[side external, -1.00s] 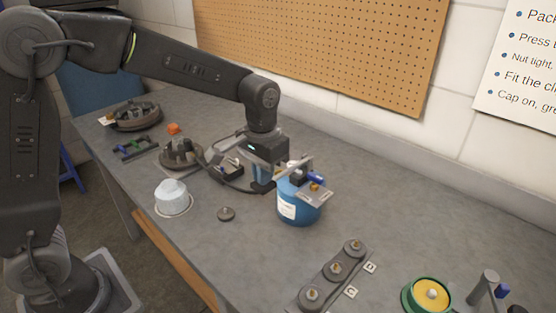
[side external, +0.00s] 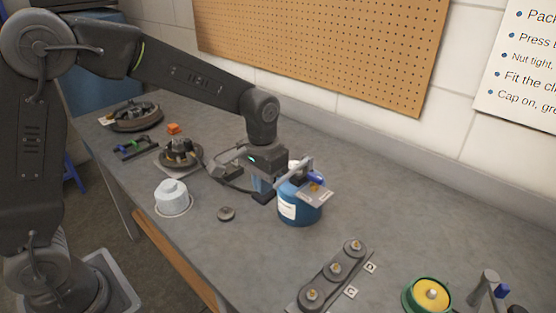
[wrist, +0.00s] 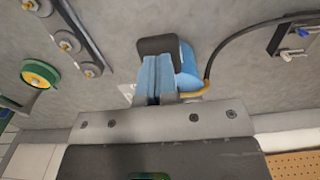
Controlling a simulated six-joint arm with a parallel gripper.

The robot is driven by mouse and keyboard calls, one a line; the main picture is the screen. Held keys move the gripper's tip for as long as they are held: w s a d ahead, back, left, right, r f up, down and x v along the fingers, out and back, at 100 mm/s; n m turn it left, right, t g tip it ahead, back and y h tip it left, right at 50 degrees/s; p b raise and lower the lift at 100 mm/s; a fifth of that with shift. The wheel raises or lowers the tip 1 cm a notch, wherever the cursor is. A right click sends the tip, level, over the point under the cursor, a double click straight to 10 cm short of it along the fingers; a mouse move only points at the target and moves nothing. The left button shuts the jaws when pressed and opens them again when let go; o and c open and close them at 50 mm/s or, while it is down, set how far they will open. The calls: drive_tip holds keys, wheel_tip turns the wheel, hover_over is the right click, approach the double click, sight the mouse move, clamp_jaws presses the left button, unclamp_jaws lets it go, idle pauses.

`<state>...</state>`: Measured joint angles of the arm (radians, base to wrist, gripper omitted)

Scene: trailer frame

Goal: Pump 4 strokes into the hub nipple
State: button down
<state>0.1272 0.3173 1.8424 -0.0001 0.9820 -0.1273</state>
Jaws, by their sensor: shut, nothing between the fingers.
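My gripper (side external: 263,186) is shut and empty, pointing down beside a blue pump drum (side external: 299,213). In the wrist view its blue fingers (wrist: 159,80) are together over a dark pad (wrist: 157,45), which seems to be the end of the pump's lever; whether they touch cannot be told. The drum (wrist: 190,66) partly shows beside the fingers. A dark hose (wrist: 228,45) curves away from a yellow fitting (wrist: 198,93). A round hub (side external: 181,154) stands left of my gripper on the bench. Its nipple is too small to make out.
A white cap (side external: 172,197) and a small grey disc (side external: 226,214) lie left of the drum. A strip with several studs (side external: 333,270) and a green-rimmed round part (side external: 426,295) are at front right.

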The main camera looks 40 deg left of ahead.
drive_tip(key=shift+f, duration=0.25)
drive_tip(key=shift+w+r, duration=0.2)
drive_tip(key=shift+r, duration=1.05)
drive_tip(key=shift+w+r, duration=0.25)
drive_tip(key=shift+r, duration=0.95)
drive_tip(key=shift+w+r, duration=0.2)
drive_tip(key=shift+r, duration=1.05)
drive_tip(key=shift+f, duration=0.15)
drive_tip(key=shift+s+f, duration=0.2)
drive_tip(key=shift+f, duration=0.35)
drive_tip(key=shift+s+f, duration=0.2)
drive_tip(key=shift+f, duration=0.4)
drive_tip(key=shift+s+f, duration=0.2)
drive_tip(key=shift+f, duration=0.95)
